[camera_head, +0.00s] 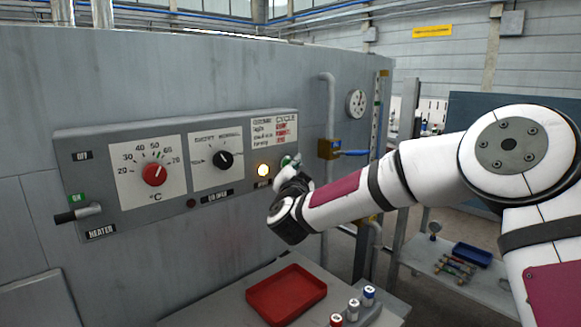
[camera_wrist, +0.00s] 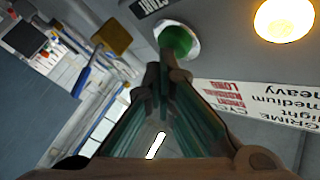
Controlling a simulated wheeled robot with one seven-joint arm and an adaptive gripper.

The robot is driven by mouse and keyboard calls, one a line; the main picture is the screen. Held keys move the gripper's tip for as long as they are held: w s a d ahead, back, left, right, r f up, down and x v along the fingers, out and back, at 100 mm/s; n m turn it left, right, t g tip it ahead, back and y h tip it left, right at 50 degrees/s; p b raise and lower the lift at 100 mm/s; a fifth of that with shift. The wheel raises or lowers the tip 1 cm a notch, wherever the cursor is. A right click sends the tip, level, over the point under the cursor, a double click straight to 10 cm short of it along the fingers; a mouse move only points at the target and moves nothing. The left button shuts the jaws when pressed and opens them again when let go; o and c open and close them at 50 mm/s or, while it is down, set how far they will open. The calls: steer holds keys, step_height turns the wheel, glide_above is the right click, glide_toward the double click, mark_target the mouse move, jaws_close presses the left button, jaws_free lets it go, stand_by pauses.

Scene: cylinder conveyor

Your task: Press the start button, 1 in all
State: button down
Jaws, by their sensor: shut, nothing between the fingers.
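The green start button (camera_wrist: 178,40) sits in a pale round collar on the grey panel, beside a dark START label (camera_wrist: 150,5) in the wrist view. In the head view, only part of the button (camera_head: 287,160) shows behind my gripper. My gripper (camera_head: 290,168) is shut and empty, close in front of the panel's right end. In the wrist view, the closed fingertips (camera_wrist: 163,75) lie just below the button in the picture. I cannot tell whether they touch it.
A lit yellow lamp (camera_head: 263,170) is left of the button. The panel (camera_head: 100,150) also has a red knob (camera_head: 154,174), a black knob (camera_head: 223,159) and a heater lever (camera_head: 78,214). Below are a red tray (camera_head: 287,296) and small cylinders (camera_head: 353,306). A pipe (camera_head: 330,110) stands right.

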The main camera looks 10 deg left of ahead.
stand_by(0.4)
steer(key=shift+s+d+p, duration=0.4)
steer(key=shift+s+d, duration=0.15)
steer(key=shift+d, duration=0.15)
steer(key=shift+s+d+p, duration=0.5)
steer(key=shift+s+d, duration=0.3)
steer(key=shift+d, duration=0.2)
steer(key=shift+s+d+p, duration=0.45)
steer(key=shift+s+d, duration=0.3)
steer(key=shift+d, duration=0.2)
